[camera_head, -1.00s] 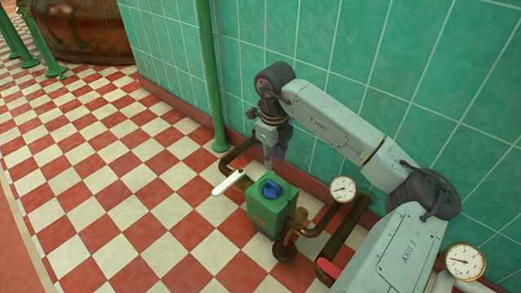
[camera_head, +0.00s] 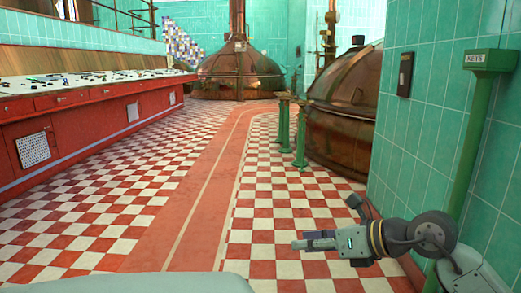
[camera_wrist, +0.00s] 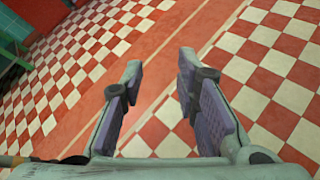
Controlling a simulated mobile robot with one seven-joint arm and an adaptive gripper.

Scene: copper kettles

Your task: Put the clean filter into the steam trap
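My gripper (camera_head: 298,243) is held out over the checkered floor at the lower right of the head view, pointing left. In the wrist view, my gripper (camera_wrist: 160,62) is open, with its two purple-padded fingers well apart and only floor showing between them. Neither the steam trap nor a clean filter shows in either current view.
A long red control desk (camera_head: 95,115) runs along the left. Copper kettles (camera_head: 240,72) stand at the back and right (camera_head: 345,112), with green posts (camera_head: 284,125) beside the right one. A green post with a KEYS box (camera_head: 491,60) stands far right. The middle aisle is clear.

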